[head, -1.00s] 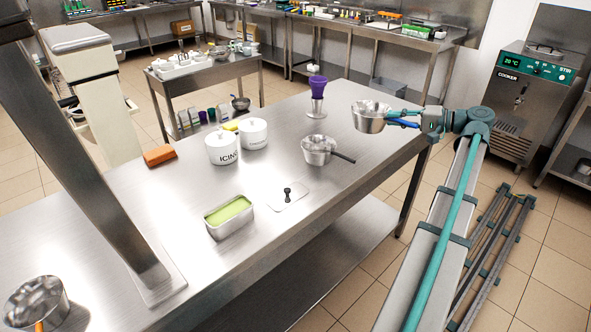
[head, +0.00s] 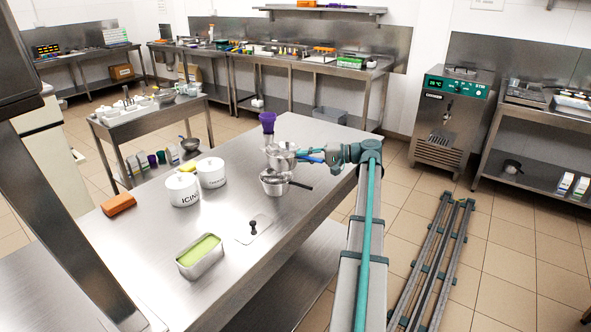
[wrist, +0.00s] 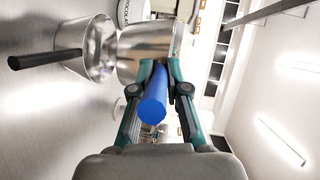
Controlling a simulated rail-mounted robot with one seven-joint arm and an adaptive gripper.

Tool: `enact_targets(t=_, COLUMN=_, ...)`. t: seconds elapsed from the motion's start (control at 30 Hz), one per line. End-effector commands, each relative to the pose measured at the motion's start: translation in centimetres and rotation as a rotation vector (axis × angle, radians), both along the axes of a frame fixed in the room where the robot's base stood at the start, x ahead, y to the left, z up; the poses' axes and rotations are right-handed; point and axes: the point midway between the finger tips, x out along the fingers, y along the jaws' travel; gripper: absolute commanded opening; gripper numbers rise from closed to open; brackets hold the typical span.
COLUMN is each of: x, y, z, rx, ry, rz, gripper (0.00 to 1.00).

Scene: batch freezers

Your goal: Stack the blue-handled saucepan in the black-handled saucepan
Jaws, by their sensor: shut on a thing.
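My gripper (head: 316,157) is shut on the blue handle (wrist: 153,100) of the blue-handled saucepan (head: 283,155), whose steel bowl also shows in the wrist view (wrist: 148,45). In the head view this pan is held just behind and above the black-handled saucepan (head: 273,187). The black-handled saucepan stands on the steel table, its handle pointing right. In the wrist view, the black-handled saucepan (wrist: 98,48) appears immediately left of the held pan. I cannot tell whether the two pans touch.
Behind the held pan stands a purple-topped item (head: 268,121). White lidded canisters (head: 183,190) stand to the left. A metal tub of green contents (head: 200,257) and a flat plate with a black knob (head: 253,230) lie nearer the front. The table's right edge is close to the pans.

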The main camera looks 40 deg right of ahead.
Motion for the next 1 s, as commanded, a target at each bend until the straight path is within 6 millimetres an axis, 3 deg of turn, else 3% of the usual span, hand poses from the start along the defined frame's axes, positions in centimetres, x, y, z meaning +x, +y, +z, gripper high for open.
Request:
enact_targets(t=0.2, x=2.3, y=0.4, z=-2.7, rx=0.002, ry=-0.001, rz=0.000, gripper=0.00)
enact_targets(t=0.53, x=3.8, y=0.8, z=-4.4, rx=0.002, ry=-0.001, rz=0.001, gripper=0.00)
enact_targets(t=0.8, x=3.6, y=0.7, z=-7.2, rx=0.002, ry=-0.001, rz=-0.001, gripper=0.00)
enact_targets(t=1.0, x=3.6, y=0.7, z=-7.4, rx=0.000, ry=-0.002, rz=-0.001, gripper=0.00)
